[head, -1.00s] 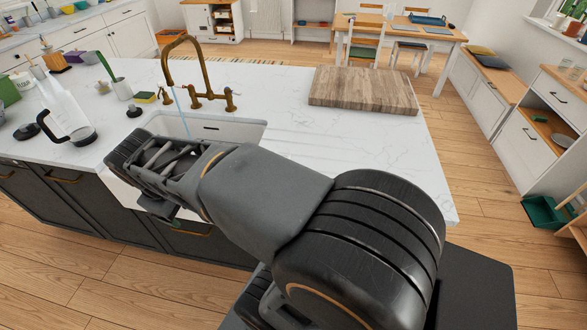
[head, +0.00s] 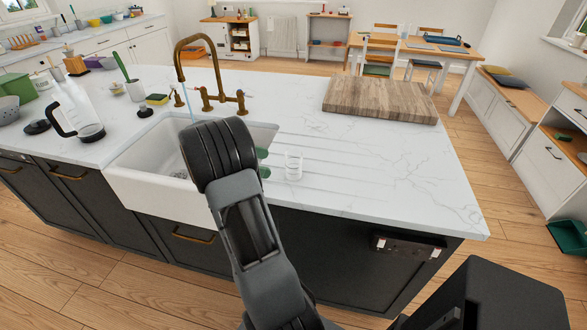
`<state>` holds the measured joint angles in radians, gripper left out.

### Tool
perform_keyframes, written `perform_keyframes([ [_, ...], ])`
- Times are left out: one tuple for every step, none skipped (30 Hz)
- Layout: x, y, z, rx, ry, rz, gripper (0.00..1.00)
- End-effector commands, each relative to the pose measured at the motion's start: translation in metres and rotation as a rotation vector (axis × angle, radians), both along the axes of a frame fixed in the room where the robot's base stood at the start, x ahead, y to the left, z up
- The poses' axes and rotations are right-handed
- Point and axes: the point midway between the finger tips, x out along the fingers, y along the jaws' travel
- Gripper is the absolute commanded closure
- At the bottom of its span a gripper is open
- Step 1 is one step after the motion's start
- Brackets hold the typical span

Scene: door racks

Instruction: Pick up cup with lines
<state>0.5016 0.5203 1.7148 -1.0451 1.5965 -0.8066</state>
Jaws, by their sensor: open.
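A small clear cup with faint lines (head: 293,166) stands upright on the white countertop, just right of the sink. My gripper (head: 264,163) is open, its green fingertips showing at the right of my black wrist, just left of the cup. I see a narrow gap in the picture between fingertips and cup; how far apart they are in depth I cannot tell. Most of the gripper is hidden behind my wrist.
The white sink (head: 140,186) with a brass faucet (head: 208,75) and running water lies to the left. A wooden cutting board (head: 380,100) lies behind the cup. A glass carafe (head: 80,110) stands at the far left. The counter right of the cup is clear.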

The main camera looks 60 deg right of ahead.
Motion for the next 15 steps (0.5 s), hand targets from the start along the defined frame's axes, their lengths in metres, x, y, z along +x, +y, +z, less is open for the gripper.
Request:
perform_keyframes([
  [-0.008,-0.005,-0.003,0.001,0.001,-0.004,0.17],
  [-0.011,-0.008,-0.005,0.002,0.000,-0.003,0.17],
  [-0.015,-0.012,-0.007,0.002,0.000,-0.001,0.17],
  [-0.018,-0.015,-0.009,0.002,0.000,-0.003,0.17],
  [-0.021,-0.017,-0.010,0.001,0.000,-0.002,0.17],
  [-0.024,-0.020,-0.012,0.001,-0.002,-0.001,0.17],
  [-0.026,-0.021,-0.014,0.001,-0.002,-0.001,0.17],
  [-0.028,-0.023,-0.015,0.001,-0.002,-0.001,0.17],
  [-0.030,-0.025,-0.016,0.001,-0.002,0.000,0.17],
  [-0.031,-0.026,-0.017,0.000,-0.002,0.001,0.17],
  [-0.032,-0.026,-0.017,0.001,-0.003,0.002,0.17],
  [-0.033,-0.027,-0.018,0.001,-0.003,0.002,0.17],
  [-0.033,-0.028,-0.018,0.001,-0.003,0.002,0.17],
  [-0.034,-0.029,-0.019,0.001,-0.003,0.001,0.17],
  [-0.037,-0.031,-0.019,0.001,-0.003,0.000,0.17],
])
